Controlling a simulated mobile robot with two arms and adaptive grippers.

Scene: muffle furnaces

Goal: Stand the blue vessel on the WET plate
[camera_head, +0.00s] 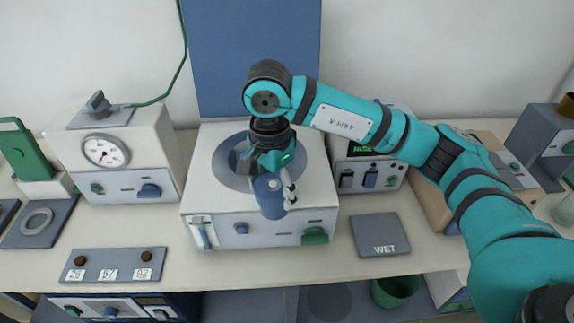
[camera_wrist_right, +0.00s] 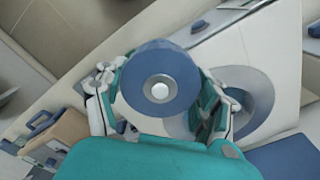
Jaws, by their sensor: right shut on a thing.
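In the wrist view the vessel's round blue top (camera_wrist_right: 160,82) with a grey centre sits between the fingers (camera_wrist_right: 163,105). The WET plate (camera_head: 378,238) is a flat dark grey square on the bench, right of the vessel and bare. My left gripper is not in view.
The middle white machine (camera_head: 205,200) has a round grey recess on top. Left of it stand a dial box (camera_head: 140,165) and a plate with labels (camera_head: 110,265). A white box with switches (camera_head: 365,175) stands behind the WET plate. The bench around that plate is clear.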

